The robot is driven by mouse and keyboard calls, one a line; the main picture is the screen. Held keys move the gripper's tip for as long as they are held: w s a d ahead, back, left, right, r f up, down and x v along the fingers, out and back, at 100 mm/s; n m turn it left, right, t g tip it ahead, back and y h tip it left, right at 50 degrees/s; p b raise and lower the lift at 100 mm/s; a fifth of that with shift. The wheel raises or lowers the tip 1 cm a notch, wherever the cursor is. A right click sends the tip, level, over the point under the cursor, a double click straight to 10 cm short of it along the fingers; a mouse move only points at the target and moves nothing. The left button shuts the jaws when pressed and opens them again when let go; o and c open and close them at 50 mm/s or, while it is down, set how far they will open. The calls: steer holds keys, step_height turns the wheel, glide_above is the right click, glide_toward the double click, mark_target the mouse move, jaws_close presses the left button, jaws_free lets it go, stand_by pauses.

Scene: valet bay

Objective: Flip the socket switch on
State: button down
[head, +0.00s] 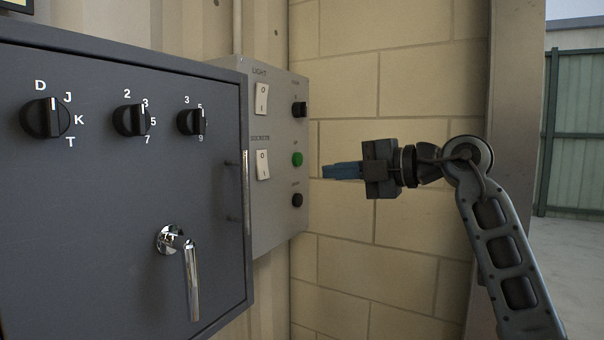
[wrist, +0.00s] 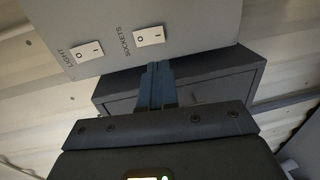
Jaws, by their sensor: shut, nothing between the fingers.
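The socket switch (head: 263,165) is a white rocker marked O and I, under the label SOCKETS on a grey switch panel (head: 275,220). It also shows in the wrist view (wrist: 149,37), just beyond my fingertips. I cannot tell which side of it is pressed in. My gripper (head: 326,171) has blue fingers, shut and empty, pointing left at about the height of this switch in the head view. In the wrist view the closed fingers (wrist: 154,66) point toward the socket switch; a gap to it seems to remain, its depth unclear.
A similar light switch (head: 262,98) sits above the socket switch. Black knobs (head: 299,109) and a green button (head: 297,159) are on the panel's right side. A dark cabinet (head: 110,210) with dials and a chrome handle (head: 190,275) stands at left. A block wall (head: 400,260) is behind my gripper.

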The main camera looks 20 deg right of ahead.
mark_target(266, 176)
steer(key=p+x, duration=0.1)
steer(key=x, duration=1.2)
steer(key=shift+w+a, duration=0.15)
steer(key=shift+w+r+p, duration=0.1)
steer(key=shift+p, duration=0.45)
steer(key=shift+w+a+f, duration=0.1)
steer(key=shift+f, duration=0.1)
